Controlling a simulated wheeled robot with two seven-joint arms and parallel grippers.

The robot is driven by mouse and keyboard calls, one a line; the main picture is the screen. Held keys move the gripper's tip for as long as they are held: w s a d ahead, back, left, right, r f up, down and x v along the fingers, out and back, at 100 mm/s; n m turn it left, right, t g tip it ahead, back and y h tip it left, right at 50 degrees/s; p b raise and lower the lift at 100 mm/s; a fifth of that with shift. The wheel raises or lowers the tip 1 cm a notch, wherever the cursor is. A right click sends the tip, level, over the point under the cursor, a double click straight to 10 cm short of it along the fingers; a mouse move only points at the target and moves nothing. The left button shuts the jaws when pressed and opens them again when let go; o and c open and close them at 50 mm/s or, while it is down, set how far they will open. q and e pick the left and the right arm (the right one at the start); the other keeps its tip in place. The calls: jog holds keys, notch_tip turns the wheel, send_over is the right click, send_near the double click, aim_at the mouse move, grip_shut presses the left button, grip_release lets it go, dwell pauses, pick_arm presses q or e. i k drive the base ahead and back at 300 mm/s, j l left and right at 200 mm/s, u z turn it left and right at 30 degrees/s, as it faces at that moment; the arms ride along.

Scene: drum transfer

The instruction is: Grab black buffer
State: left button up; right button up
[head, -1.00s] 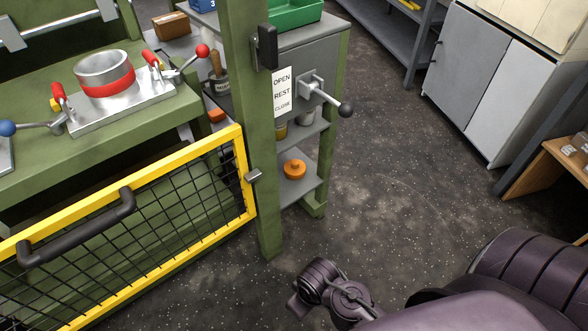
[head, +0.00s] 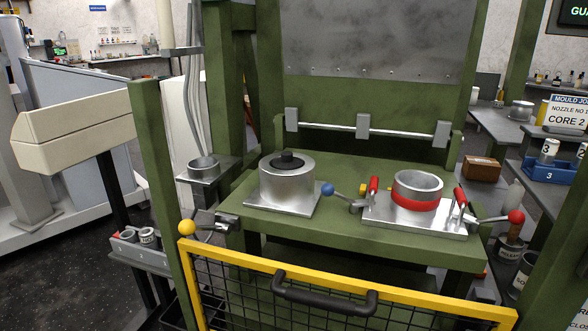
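The drum stands on a flat metal plate (head: 262,208). To its right, a silver ring with a red band (head: 414,203) sits on a clamp plate (head: 395,222) with red-handled clamps. Neither of my grippers is in view.
A yellow-framed mesh gate (head: 345,281) with a black handle (head: 322,294) crosses in front of the press. Green posts (head: 160,180) stand at its sides. A blue-ball lever (head: 328,189) and red-ball lever (head: 515,216) stick out.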

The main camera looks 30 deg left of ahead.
aim_at(287, 160)
jog(key=k+j+u, duration=0.25)
jog(key=u, duration=0.15)
jog(key=k+j+u, duration=0.15)
jog(key=j+u, duration=0.25)
jog(key=l, duration=0.1)
